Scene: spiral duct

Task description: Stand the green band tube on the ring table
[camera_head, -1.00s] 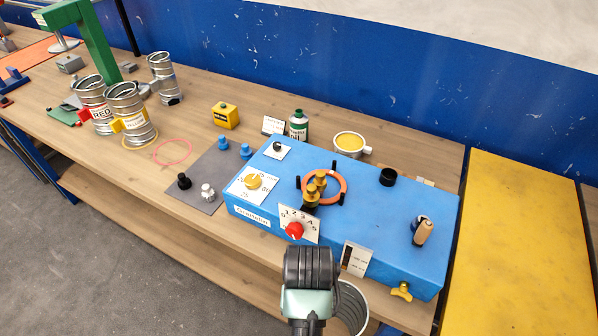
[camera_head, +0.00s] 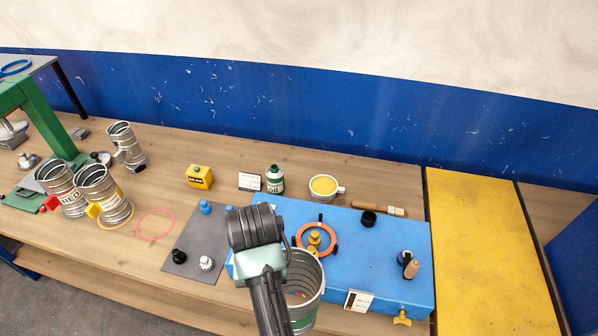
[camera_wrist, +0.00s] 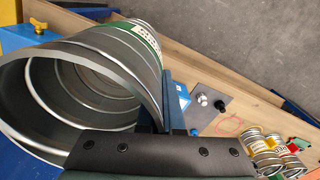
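The green band tube (camera_head: 305,283) is a wide ribbed metal duct, seen in the head view below and right of my wrist, tilted, with its open end up. In the wrist view the tube (camera_wrist: 95,85) fills the left side, and its green band with a label shows near the far end. My gripper (camera_wrist: 160,108) is shut on the tube's wall at the near rim. The orange ring table (camera_head: 333,244) sits on the blue machine, just beyond the tube in the head view, with a brass-coloured clamp at its middle.
The blue machine (camera_head: 385,270) also carries a black cup (camera_head: 368,219) and a wood-handled crank (camera_head: 411,266). An oil bottle (camera_head: 275,179) and a yellow-filled cup (camera_head: 324,187) stand behind it. Red (camera_head: 62,188) and yellow-labelled (camera_head: 103,195) tubes stand left.

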